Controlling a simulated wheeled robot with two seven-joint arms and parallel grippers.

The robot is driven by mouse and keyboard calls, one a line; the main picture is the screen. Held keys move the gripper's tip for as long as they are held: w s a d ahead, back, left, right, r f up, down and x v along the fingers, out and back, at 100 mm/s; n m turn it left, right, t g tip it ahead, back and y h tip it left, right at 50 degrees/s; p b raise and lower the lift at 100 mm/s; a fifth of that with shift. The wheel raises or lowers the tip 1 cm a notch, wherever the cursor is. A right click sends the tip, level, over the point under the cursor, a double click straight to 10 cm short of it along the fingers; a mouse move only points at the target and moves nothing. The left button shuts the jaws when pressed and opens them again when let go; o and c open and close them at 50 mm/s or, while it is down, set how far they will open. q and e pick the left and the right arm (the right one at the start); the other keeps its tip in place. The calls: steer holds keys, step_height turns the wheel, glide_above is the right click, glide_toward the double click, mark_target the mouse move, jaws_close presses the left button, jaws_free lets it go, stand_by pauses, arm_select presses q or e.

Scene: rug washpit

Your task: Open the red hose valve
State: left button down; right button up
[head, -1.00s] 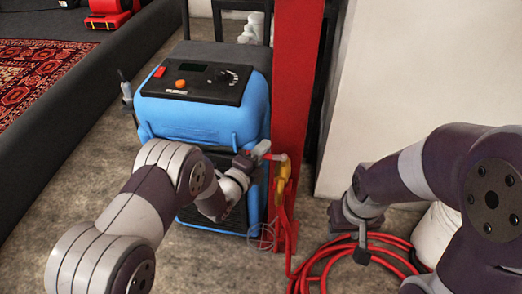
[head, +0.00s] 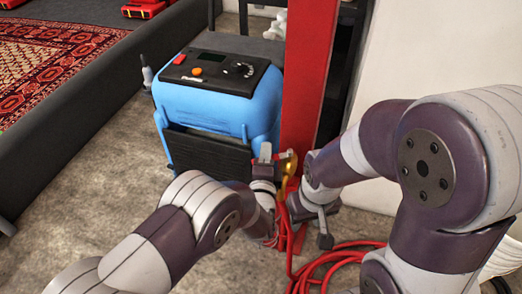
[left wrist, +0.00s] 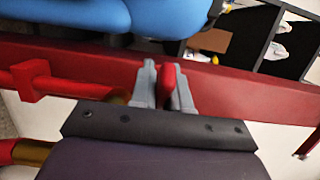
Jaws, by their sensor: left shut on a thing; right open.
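The hose valve has a brass body (head: 289,172) low on the red post (head: 299,90). Its red handle (left wrist: 168,84) is between the two grey fingers of my left gripper (left wrist: 165,88) in the left wrist view. In the head view my left gripper (head: 267,155) is just left of the brass body, shut on the handle, which is mostly hidden there. My right gripper (head: 324,222) is open and empty, below and right of the valve. The handle's exact angle is hard to tell.
A blue machine (head: 225,105) with a dial stands left of the post, close to my left gripper. A red hose (head: 340,255) lies coiled on the floor below my right gripper. A patterned rug (head: 50,65) lies on a dark platform at the left.

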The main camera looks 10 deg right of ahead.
arm_select(q)
steer(key=shift+s+n+y, duration=0.25)
steer(key=shift+n+y, duration=0.15)
steer(key=shift+y, duration=0.2)
arm_select(e)
steer(key=shift+r, duration=0.15)
arm_select(q)
steer(key=c, duration=1.2)
jaws_free()
